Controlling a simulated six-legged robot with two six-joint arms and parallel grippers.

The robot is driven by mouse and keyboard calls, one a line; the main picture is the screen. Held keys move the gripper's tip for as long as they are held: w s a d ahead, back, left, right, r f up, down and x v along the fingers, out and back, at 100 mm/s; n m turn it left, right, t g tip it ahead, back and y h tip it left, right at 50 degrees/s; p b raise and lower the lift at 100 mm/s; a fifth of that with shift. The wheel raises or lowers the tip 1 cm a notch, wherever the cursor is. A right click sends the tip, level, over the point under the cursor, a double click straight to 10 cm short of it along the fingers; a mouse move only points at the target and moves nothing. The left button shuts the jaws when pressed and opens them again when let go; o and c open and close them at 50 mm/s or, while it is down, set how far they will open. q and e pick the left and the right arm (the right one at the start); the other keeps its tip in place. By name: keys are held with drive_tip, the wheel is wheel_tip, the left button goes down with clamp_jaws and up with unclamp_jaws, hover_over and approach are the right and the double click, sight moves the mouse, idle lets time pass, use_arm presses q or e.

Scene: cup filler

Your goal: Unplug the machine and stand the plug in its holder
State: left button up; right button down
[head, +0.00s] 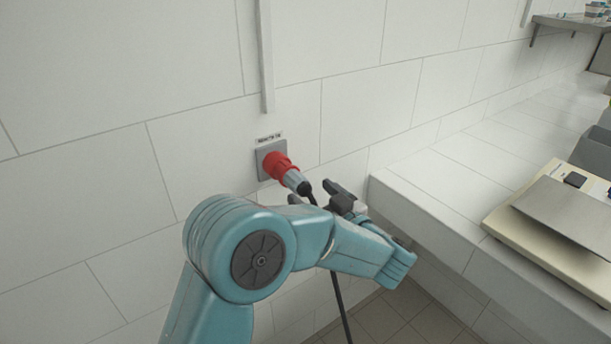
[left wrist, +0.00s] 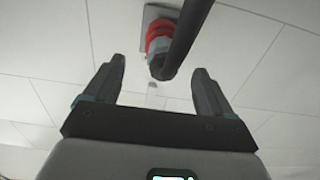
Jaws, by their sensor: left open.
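The plug (head: 291,175), red with a grey rear end, sits in a grey wall socket (head: 262,164) on the tiled wall. Its black cable (head: 341,305) hangs from the rear end toward the floor. My left gripper (head: 312,192) is open and empty, just off the plug's rear end. In the left wrist view the plug (left wrist: 159,48) shows just beyond and between the open fingertips (left wrist: 159,68), with the cable (left wrist: 188,30) crossing toward the upper right. I see no contact with the plug. I cannot make out the plug's holder. My right gripper is not in view.
A tiled counter (head: 440,200) runs along the right, its edge close to my left gripper. A cream machine (head: 560,225) with a metal plate stands on it. A vertical conduit (head: 266,60) runs down the wall above the socket. A shelf (head: 575,22) is at the far right.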

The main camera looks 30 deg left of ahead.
sight(292, 178)
use_arm(q)
drive_tip(key=shift+s+a, duration=0.15)
drive_tip(key=shift+s, duration=0.05)
drive_tip(key=p+x, duration=0.1)
drive_tip(key=x, duration=0.7)
drive_tip(key=shift+a+r, duration=0.25)
drive_tip(key=shift+r, duration=0.25)
idle(0.9)
drive_tip(key=c, duration=1.4)
drive_tip(key=shift+s+d+f, duration=0.1)
drive_tip(key=shift+d+f, duration=0.2)
drive_tip(key=shift+d, duration=0.05)
